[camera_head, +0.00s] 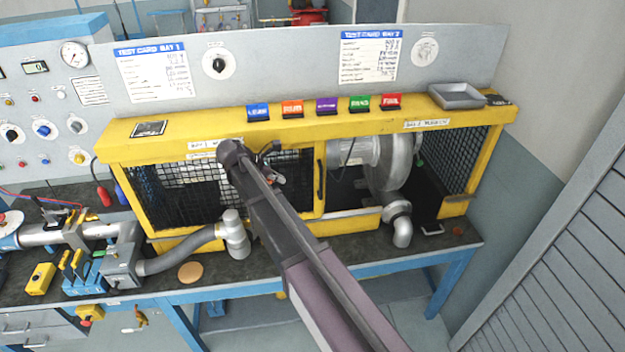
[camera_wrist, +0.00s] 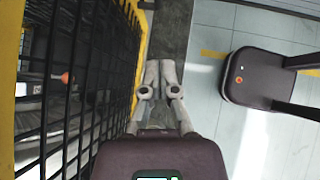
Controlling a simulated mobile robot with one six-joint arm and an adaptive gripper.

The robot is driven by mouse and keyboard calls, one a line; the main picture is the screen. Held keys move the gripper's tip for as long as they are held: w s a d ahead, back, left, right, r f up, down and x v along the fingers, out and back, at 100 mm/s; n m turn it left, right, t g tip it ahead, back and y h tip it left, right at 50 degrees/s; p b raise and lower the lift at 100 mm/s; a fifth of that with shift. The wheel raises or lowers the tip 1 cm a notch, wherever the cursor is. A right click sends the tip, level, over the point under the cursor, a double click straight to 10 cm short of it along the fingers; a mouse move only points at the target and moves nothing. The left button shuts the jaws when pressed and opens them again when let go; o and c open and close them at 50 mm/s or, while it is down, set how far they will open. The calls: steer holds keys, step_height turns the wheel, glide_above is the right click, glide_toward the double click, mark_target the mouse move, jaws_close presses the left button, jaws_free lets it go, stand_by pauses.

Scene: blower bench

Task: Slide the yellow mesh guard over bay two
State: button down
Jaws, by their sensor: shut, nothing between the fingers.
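The yellow-framed mesh guard (camera_head: 319,190) stands across bay one, the left bay, with a black upright handle on its right edge. Its black mesh and yellow frame fill the left of the wrist view (camera_wrist: 137,30). Bay two (camera_head: 430,185) is open at the front and shows a grey blower (camera_head: 385,165) inside. My gripper (camera_wrist: 159,72) is shut and empty, with its pale fingers beside the mesh and its yellow frame. I cannot tell whether they touch it. In the head view, my arm crosses in front of the guard and mostly hides the gripper.
A grey hose (camera_head: 185,250) and a wooden disc (camera_head: 190,271) lie on the bench before bay one. A grey tray (camera_head: 457,96) sits on the yellow top. A shutter (camera_head: 560,260) stands at right.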

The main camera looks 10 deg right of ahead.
stand_by(0.5)
steer(key=b, duration=0.8)
glide_toward(313, 186)
steer(key=s+d+f, duration=0.2)
steer(key=s+f, duration=0.1)
steer(key=s, duration=0.1)
steer(key=shift+w+d+r+p, duration=0.1)
steer(key=shift+w+d+p, duration=0.2)
steer(key=shift+d, duration=0.75)
steer(key=shift+w+d+r+p, duration=0.15)
steer(key=shift+w+d, duration=0.15)
steer(key=shift+d, duration=0.75)
steer(key=shift+d+f, duration=0.1)
